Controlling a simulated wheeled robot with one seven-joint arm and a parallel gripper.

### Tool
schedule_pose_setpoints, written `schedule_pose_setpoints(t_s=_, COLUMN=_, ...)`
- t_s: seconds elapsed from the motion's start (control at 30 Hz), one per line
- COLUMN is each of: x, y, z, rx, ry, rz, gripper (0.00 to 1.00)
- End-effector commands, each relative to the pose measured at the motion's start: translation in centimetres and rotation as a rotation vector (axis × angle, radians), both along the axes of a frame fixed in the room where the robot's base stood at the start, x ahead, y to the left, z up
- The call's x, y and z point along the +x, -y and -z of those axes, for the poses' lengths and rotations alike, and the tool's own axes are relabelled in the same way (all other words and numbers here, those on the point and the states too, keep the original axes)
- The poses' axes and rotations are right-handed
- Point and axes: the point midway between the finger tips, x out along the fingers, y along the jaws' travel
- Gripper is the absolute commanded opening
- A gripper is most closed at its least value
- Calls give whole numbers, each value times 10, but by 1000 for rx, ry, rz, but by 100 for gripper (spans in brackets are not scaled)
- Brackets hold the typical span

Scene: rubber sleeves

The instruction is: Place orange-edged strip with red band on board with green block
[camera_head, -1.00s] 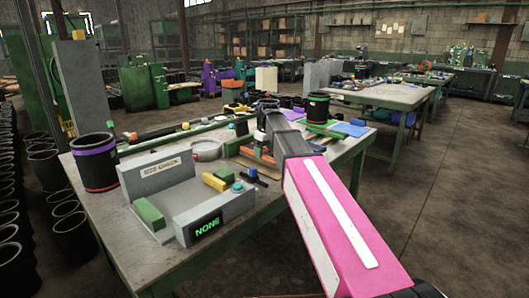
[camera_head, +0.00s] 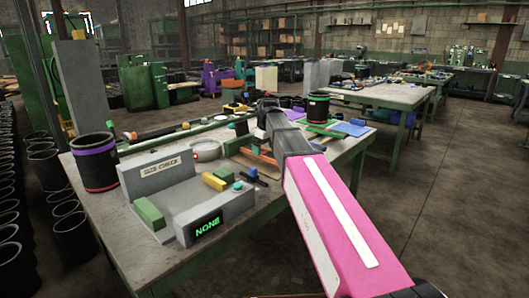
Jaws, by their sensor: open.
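My gripper (camera_head: 264,112) is over the far part of the near workbench, at the end of my pink arm. It is open, and I see nothing held in it. An orange-edged strip (camera_head: 262,155) lies on the bench just below and in front of it, partly hidden by my arm. I cannot make out a red band on the strip. A green block (camera_head: 236,146) sits just left of the strip; the board under it is too small to tell. A black sleeve with a red band (camera_head: 317,106) stands upright on a green board (camera_head: 322,130) to the right of my gripper.
A grey size-check fixture (camera_head: 185,195) reading NONE fills the bench front. A black sleeve with a purple band (camera_head: 95,162) stands at the left. The floor at right is clear.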

Motion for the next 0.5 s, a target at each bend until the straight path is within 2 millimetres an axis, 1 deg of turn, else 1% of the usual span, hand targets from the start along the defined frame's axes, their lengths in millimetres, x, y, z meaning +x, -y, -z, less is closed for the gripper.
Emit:
schedule_pose_setpoints(t_s=0.3, x=-4, y=5, z=-56, rx=0, ry=1, rz=0, gripper=99)
schedule_pose_setpoints(t_s=0.5, x=-7, y=8, z=-87, rx=0, ry=0, rz=0, gripper=99)
